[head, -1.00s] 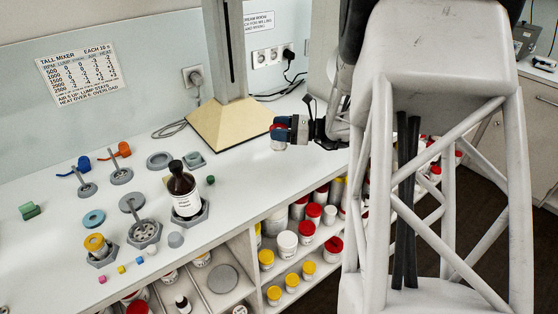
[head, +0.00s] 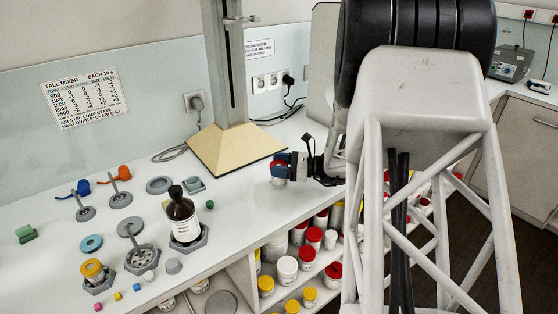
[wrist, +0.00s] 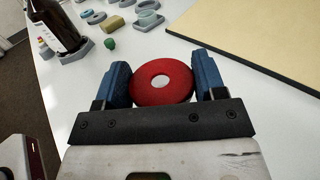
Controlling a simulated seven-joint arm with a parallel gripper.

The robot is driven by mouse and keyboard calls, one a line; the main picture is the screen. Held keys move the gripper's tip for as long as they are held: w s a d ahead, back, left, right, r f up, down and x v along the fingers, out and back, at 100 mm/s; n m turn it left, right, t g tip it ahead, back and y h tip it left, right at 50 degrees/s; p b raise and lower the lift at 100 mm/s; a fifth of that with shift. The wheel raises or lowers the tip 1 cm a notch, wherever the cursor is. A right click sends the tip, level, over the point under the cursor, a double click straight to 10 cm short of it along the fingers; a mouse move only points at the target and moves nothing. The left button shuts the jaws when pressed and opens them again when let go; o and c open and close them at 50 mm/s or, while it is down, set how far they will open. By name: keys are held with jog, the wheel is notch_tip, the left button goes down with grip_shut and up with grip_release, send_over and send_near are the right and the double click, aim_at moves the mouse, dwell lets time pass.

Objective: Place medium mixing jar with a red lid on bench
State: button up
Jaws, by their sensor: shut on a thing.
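My gripper (head: 279,170) is over the bench (head: 236,205), to the right of the brown bottle. Its blue fingers are shut on the medium mixing jar (head: 278,181), whose red lid shows between them in the wrist view (wrist: 162,81). The lid is round with a pale hole in its middle. In the head view the jar's pale body hangs below the fingers, close to the bench top. I cannot tell whether its base touches the bench.
A tall stand with a wide tan base (head: 235,149) is behind and left of the gripper. A brown bottle (head: 182,218) sits in a grey holder further left. Shelves below the bench hold several red- and yellow-lidded jars (head: 287,270). The bench around the jar is clear.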

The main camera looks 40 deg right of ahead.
jog(key=shift+f, duration=0.35)
jog(key=shift+f, duration=0.15)
jog(key=o, duration=1)
jog(key=shift+v, duration=6)
jog(key=shift+s, duration=0.1)
jog(key=shift+o, duration=0.4)
